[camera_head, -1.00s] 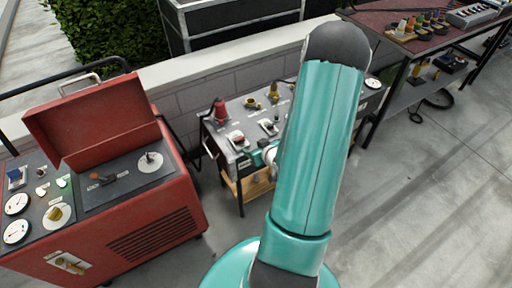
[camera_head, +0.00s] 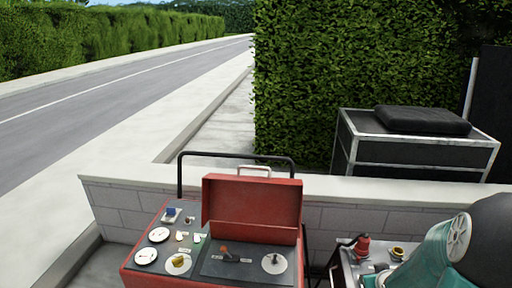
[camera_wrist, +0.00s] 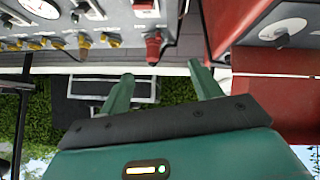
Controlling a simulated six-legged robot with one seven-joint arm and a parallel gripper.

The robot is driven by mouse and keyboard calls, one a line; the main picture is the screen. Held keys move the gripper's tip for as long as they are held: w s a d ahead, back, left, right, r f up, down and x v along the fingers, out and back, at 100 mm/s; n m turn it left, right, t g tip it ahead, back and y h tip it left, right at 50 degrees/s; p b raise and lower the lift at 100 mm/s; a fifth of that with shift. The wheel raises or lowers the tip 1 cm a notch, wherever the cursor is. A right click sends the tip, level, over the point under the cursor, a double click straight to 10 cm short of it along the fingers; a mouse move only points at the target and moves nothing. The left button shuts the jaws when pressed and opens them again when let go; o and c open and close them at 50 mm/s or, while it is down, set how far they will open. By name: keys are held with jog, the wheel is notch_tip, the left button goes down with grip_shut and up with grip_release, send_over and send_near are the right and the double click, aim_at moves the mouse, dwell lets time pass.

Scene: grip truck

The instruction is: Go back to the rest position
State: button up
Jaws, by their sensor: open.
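My gripper (camera_wrist: 160,70) shows in the wrist view with its two green fingers spread apart and nothing between them. The wrist view is upside down. A grey control panel with a red knob (camera_wrist: 153,46) and several yellow fittings lies beyond the fingertips, apart from them. In the head view, my teal arm fills the lower right corner, in front of part of the small control table (camera_head: 346,262). My gripper is out of that view.
A red cabinet (camera_head: 140,277) with its lid (camera_head: 252,208) raised stands at the bottom centre. A low block wall (camera_head: 125,205) runs behind it. A black crate (camera_head: 420,155) and a hedge (camera_head: 345,70) stand behind the wall. A road (camera_head: 100,105) lies to the left.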

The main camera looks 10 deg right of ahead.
jog(key=s+a+r+g, duration=0.1)
jog(key=s+a+r, duration=0.2)
jog(key=a+r, duration=1.2)
jog(key=s+a+r+y, duration=0.1)
jog(key=s+a+r, duration=0.2)
jog(key=s+a, duration=0.2)
jog(key=s+a+r+n+g+y, duration=0.1)
jog(key=s+a+r+y, duration=0.1)
jog(key=s+a, duration=0.3)
jog(key=shift+s+a+r+g+y, duration=0.35)
jog(key=shift+a+r, duration=0.5)
jog(key=shift+a, duration=0.3)
